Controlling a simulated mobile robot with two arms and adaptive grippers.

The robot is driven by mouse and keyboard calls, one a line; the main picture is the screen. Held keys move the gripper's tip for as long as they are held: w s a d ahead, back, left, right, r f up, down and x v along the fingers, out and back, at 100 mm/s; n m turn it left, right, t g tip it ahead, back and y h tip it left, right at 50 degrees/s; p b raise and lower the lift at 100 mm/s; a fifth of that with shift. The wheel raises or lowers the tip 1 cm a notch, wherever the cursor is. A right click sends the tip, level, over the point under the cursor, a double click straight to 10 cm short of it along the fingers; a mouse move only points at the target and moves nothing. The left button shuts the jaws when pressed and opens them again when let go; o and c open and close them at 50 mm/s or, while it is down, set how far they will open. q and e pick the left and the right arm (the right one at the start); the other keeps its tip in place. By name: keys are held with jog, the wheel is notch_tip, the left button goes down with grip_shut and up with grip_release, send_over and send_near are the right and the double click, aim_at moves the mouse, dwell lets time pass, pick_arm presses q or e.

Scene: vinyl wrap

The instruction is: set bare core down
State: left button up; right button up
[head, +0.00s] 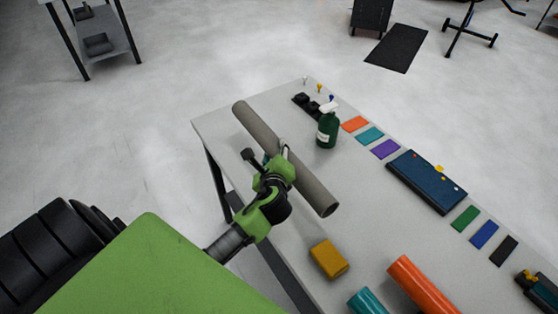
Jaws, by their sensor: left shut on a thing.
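The bare core (312,187) is a long grey-brown tube. It runs diagonally from the table's far left corner area toward the middle of the table. My left gripper (281,162) is green and black and is shut on the core near its middle. The gripper hides part of the tube. I cannot tell whether the core touches the light grey table (353,221) or is held a little above it. My right gripper does not show.
A green spray bottle (327,128) stands just right of the core. A yellow block (328,260), an orange roll (423,286) and a teal roll (366,301) lie nearer. Colour swatches (370,135) and a blue panel (428,181) lie along the right side.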

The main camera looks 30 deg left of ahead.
pick_arm(q)
jog(key=shift+w+f, duration=1.3)
jog(key=shift+f, duration=1.65)
jog(key=o, duration=1)
jog(key=shift+s, duration=0.1)
jog(key=shift+s+d+r, duration=0.1)
jog(key=shift+s+d, duration=0.05)
jog(key=shift+s, duration=0.05)
jog(key=v, duration=1.1)
jog(key=shift+s+d+r+b, duration=0.1)
jog(key=shift+s+b, duration=0.05)
jog(key=shift+b, duration=0.2)
